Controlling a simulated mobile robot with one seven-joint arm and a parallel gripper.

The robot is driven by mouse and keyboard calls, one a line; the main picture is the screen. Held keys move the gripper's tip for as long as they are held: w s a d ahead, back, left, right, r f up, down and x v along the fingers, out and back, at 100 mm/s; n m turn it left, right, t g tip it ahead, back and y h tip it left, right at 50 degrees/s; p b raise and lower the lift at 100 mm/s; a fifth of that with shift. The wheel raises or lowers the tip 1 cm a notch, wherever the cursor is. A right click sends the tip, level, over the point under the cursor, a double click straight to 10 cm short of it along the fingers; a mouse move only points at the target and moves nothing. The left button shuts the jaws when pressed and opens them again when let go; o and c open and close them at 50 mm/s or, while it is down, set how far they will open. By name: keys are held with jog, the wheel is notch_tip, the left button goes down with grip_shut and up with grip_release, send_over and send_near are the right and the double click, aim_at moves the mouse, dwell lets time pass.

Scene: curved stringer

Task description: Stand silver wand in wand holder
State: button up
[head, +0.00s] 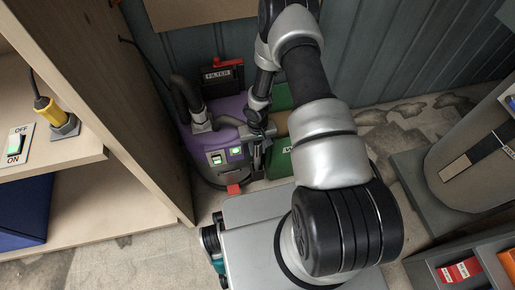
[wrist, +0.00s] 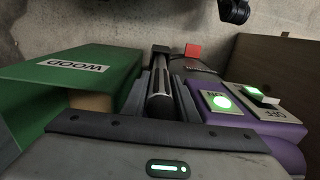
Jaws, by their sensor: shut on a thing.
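My gripper (head: 262,135) is low beside the purple vacuum machine, its jaws partly hidden by my arm in the head view. In the wrist view my gripper (wrist: 160,98) is shut on a dark, shiny silver bar, which I take to be the silver wand (wrist: 160,82). The wand runs away from the jaws between the green box and the purple machine. A dark grey upright piece (head: 258,162) stands below the jaws in the head view. I cannot tell whether this is the wand holder or part of the wand, nor whether the wand's far end is seated.
The purple machine (head: 207,140) with its black hose is close on the left. A wooden cabinet side (head: 110,100) stands left. A red tab (head: 234,188) sits in front.

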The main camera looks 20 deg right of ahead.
jog(key=o, duration=1.1)
jog(key=shift+f, duration=0.1)
jog(key=shift+c, duration=0.2)
